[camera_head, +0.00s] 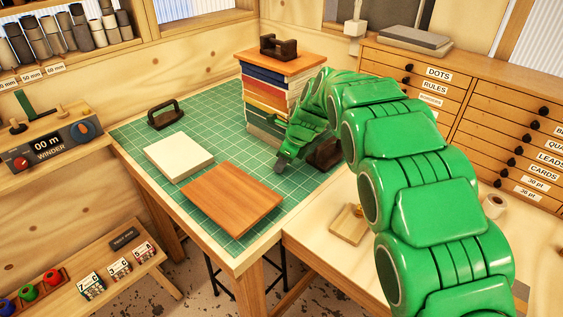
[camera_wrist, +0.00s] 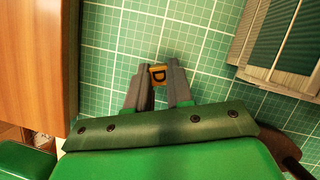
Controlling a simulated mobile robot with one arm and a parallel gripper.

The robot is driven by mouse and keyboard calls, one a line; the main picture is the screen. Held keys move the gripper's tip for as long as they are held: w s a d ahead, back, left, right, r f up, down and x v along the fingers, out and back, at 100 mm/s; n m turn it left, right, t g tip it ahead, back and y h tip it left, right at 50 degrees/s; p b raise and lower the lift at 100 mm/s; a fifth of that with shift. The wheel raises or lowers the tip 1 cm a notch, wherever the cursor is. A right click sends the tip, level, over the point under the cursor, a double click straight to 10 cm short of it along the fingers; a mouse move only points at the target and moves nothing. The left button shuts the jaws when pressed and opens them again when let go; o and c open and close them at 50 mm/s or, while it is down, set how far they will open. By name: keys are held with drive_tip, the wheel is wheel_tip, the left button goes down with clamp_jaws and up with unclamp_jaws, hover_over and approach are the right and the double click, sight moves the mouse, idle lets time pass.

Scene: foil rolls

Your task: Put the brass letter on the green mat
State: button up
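The brass letter (camera_wrist: 158,75), a small block with a dark D-like mark, sits between my gripper's fingertips (camera_wrist: 158,78) in the wrist view. Both fingers appear to touch its sides, so my gripper looks shut on it. In the head view my gripper (camera_head: 282,163) points down over the green mat (camera_head: 225,147), in front of the book stack; the letter cannot be made out there. The green gridded mat also fills the wrist view's background (camera_wrist: 210,50). Whether the letter touches the mat or hangs just above it, I cannot tell.
A tall stack of books (camera_head: 265,100) stands close behind my gripper. A white slab (camera_head: 178,157), a brown wooden board (camera_head: 232,198) and a dark handled tool (camera_head: 165,114) lie on the mat. A dark object (camera_head: 325,154) is right of my gripper. Bare mat lies between.

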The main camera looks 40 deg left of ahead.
drive_tip(key=o, duration=0.4)
drive_tip(key=shift+o, duration=0.2)
drive_tip(key=v, duration=1.1)
drive_tip(key=w+d+r+n+t+h, duration=0.1)
drive_tip(key=d+r, duration=0.2)
drive_tip(key=d, duration=0.7)
drive_tip(key=w+d+r+n, duration=0.1)
drive_tip(key=w+d+r, duration=0.1)
drive_tip(key=d, duration=0.8)
drive_tip(key=s+d+r+n+h, duration=0.1)
drive_tip(key=s+d+n, duration=0.1)
drive_tip(key=d, duration=0.7)
drive_tip(key=s+d+r+n, duration=0.1)
drive_tip(key=s+d, duration=0.2)
drive_tip(key=d, duration=0.6)
drive_tip(key=s+d+f+n+h, duration=0.1)
drive_tip(key=s+d+n, duration=0.3)
drive_tip(key=s+d, duration=0.7)
drive_tip(key=s+d+f+n+g+h, duration=0.1)
drive_tip(key=s+d+f+n, duration=0.3)
drive_tip(key=s+d, duration=0.7)
drive_tip(key=s, duration=0.4)
drive_tip(key=shift+s+d, duration=0.25)
drive_tip(key=shift+d, duration=0.1)
